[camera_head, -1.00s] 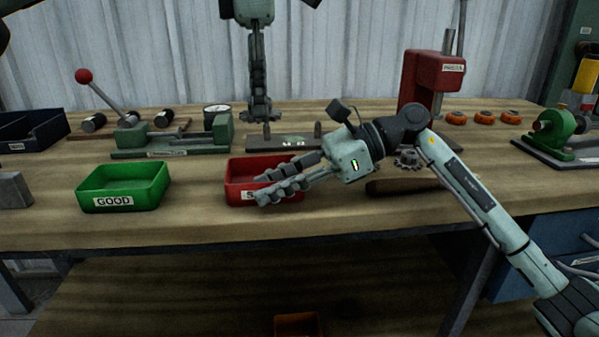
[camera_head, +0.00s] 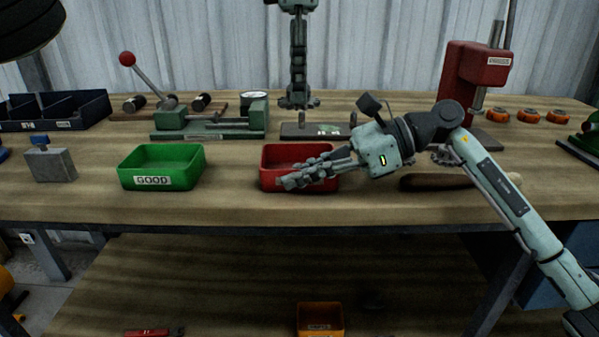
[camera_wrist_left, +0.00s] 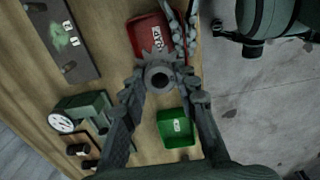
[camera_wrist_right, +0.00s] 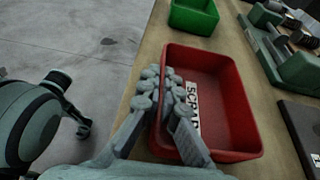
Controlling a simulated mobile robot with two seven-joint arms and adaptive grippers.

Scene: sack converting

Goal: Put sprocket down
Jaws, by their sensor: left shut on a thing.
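My left gripper (camera_head: 299,98) hangs over the back of the bench, near the dark plate (camera_head: 290,131). It is shut on a grey toothed sprocket (camera_wrist_left: 158,76), seen between its fingertips in the left wrist view. In the head view the sprocket (camera_head: 298,104) is small and dark at the fingertips, apparently above the bench. My right gripper (camera_head: 285,181) is in front of the red SCRAP bin (camera_head: 270,160) and partly hides it. Its fingers look closed together and empty in the right wrist view (camera_wrist_right: 160,75). Another toothed part (camera_head: 445,156) lies behind my right arm.
A green GOOD bin (camera_head: 160,155) stands left of the red bin. A wooden handle (camera_head: 435,182) lies near the front. Bench between the two bins is clear.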

